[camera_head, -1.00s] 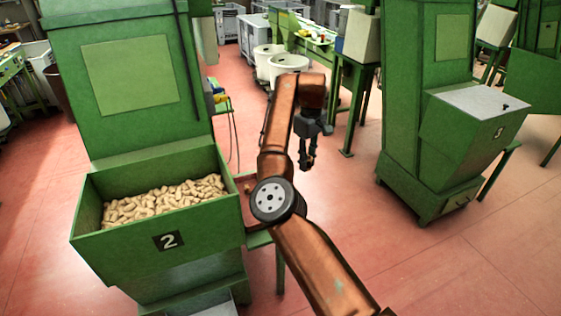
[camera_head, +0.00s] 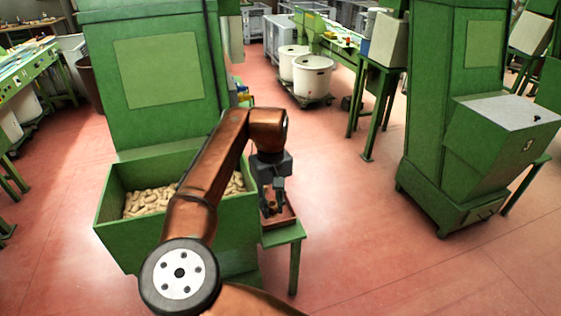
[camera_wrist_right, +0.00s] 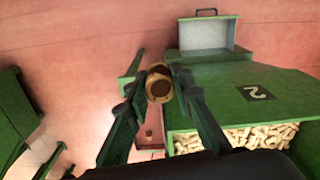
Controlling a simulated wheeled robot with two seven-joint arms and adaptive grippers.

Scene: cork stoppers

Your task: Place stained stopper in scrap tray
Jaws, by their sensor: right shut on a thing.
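My right gripper (camera_head: 272,203) points down over a reddish-brown tray (camera_head: 290,215) on a small green side table. In the right wrist view the fingers (camera_wrist_right: 160,84) are shut on a cork stopper (camera_wrist_right: 159,82). Its round end faces the camera, with a dark brown stain across it. The tray (camera_wrist_right: 150,151) shows below between the fingers, with a small brown thing (camera_wrist_right: 148,134) in it. The stopper appears above the tray; the exact gap is hard to tell. My left gripper is not in view.
Just left of the tray stands a green machine (camera_head: 150,60) with a hopper (camera_head: 125,240) full of pale stoppers, numbered 2. A second green machine (camera_head: 450,110) stands to the right. The red floor (camera_head: 345,230) between them is clear.

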